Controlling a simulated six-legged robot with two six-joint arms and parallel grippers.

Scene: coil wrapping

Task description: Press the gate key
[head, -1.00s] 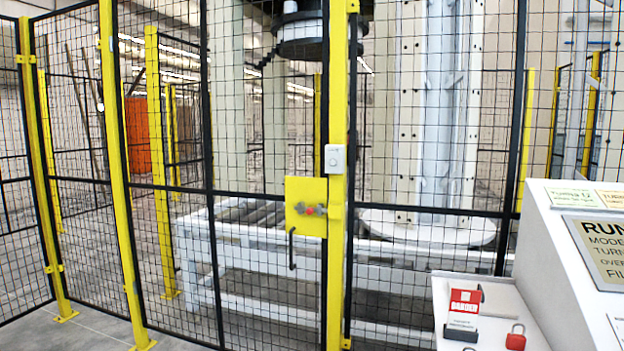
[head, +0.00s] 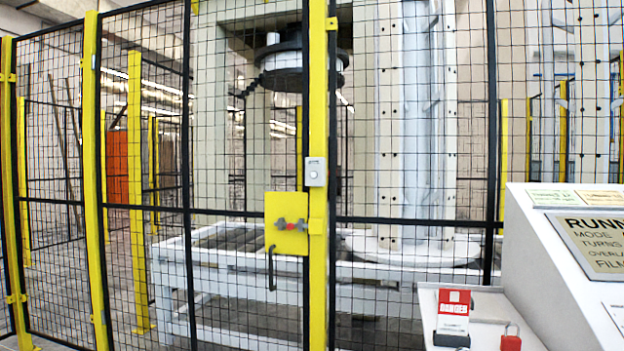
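A small light-grey box with a round button (head: 316,171) is fixed on the yellow gate post (head: 319,270), above the latch; I take it to be the gate key. Just below and left of it is a yellow latch plate (head: 287,224) with a grey and red fitting (head: 289,223). A black pull handle (head: 271,268) hangs under the plate. The mesh gate looks closed against the post. Neither of my grippers shows in the head view.
A yellow-posted mesh fence (head: 95,180) spans the view. Behind it stand a white conveyor frame (head: 230,262) and a round turntable (head: 415,247). At right are a sloped control console (head: 560,270) and a shelf with a red danger tag (head: 455,303) and a red padlock (head: 511,338).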

